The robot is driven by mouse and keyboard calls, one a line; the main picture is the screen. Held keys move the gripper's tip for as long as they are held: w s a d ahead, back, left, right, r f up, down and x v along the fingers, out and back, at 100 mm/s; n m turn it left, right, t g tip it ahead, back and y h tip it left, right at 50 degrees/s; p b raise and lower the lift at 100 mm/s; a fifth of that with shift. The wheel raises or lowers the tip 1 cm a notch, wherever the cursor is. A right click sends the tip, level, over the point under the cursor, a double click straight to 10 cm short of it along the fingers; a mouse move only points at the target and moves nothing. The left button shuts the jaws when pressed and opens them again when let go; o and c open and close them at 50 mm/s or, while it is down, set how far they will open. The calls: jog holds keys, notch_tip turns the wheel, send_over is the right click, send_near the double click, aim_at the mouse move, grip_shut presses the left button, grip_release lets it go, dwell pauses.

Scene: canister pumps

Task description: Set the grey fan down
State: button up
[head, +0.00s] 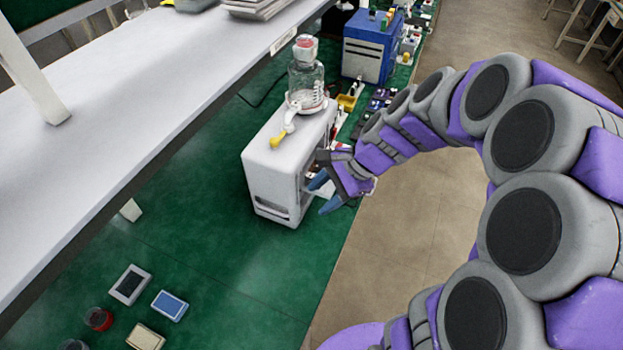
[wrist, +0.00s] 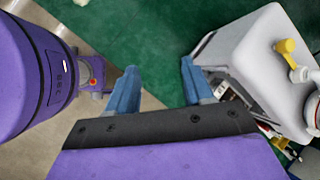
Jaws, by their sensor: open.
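My gripper (head: 323,195) has blue fingers and is at the right side of a white boxy pump (head: 285,165), close to the green bench's front edge. In the wrist view my gripper (wrist: 160,66) has its fingers apart, with only green surface showing between them and nothing held. I cannot make out a grey fan in either view. The white pump stands upright, with a clear jar (head: 305,82) and a yellow-tipped spout (head: 278,140) on top. In the wrist view the pump (wrist: 265,60) is just right of the fingers.
A blue box (head: 367,50) and small coloured items stand farther back on the green bench (head: 200,240). A white shelf (head: 170,85) overhangs on the left. Several small devices (head: 130,285) lie at the near left. The green surface between them and the pump is clear.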

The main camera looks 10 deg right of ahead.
jog(key=w+d+f+m+t, duration=0.1)
jog(key=w+d+m+t, duration=0.1)
jog(key=w+d+m, duration=0.3)
jog(key=m+t+y+p, duration=0.1)
jog(key=m+t, duration=0.1)
jog(key=m, duration=0.3)
send_near(313, 176)
jog(key=shift+m, duration=0.3)
jog(key=b+x, duration=0.3)
jog(key=x, duration=0.7)
jog(key=shift+f+b, duration=0.25)
jog(key=shift+b, duration=0.05)
jog(key=shift+c, duration=0.4)
grip_shut()
